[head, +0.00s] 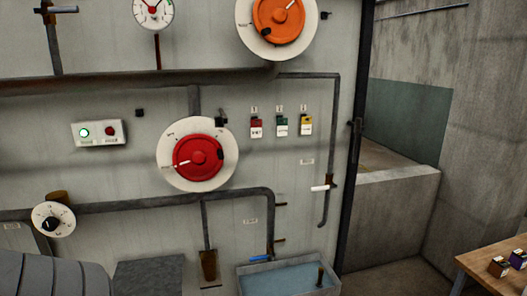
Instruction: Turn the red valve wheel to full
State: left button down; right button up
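The red valve wheel (186,163) sits on a round white dial plate (166,138) in the middle of the wall panel in the head view. A white pointer mark on it points to the left. A dark knob shows at its centre right. The small lettering around the plate is too small to read. Neither of my grippers is in view, and nothing touches the wheel.
An orange wheel (275,20) sits above right, with a gauge (153,10) at the top. Pipes (150,203) run across the panel below the red wheel. A water basin (290,277) stands at the bottom. A wooden table (478,262) is at the lower right.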

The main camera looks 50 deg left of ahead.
aim_at(196, 157)
jog(key=i+u, duration=0.3)
jog(key=i, duration=0.3)
jog(key=u, duration=1.65)
